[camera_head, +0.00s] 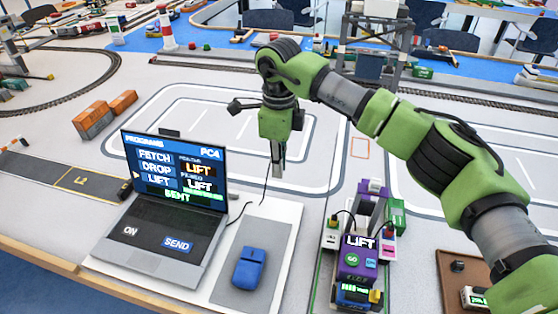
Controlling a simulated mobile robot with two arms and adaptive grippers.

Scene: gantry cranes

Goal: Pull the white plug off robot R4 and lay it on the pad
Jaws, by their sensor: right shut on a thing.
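My right gripper (279,172) points down, shut, in the air above the far end of the grey pad (276,226). A thin black cable (264,190) runs from the laptop's right side up to the gripper's fingers. The thing between the fingers is mostly hidden; the cable suggests it is the plug. A small purple robot (352,262) with a "LIFT" display stands right of the pad, apart from the gripper. I cannot read an R4 mark on it. My left gripper is not in view.
A laptop (168,215) marked PC4 shows "LIFT" and "SENT". A blue mouse (249,267) lies on the near part of the pad; its far part is bare. A brown tray (448,262) is at right. Orange containers (92,118) and rail tracks lie behind.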

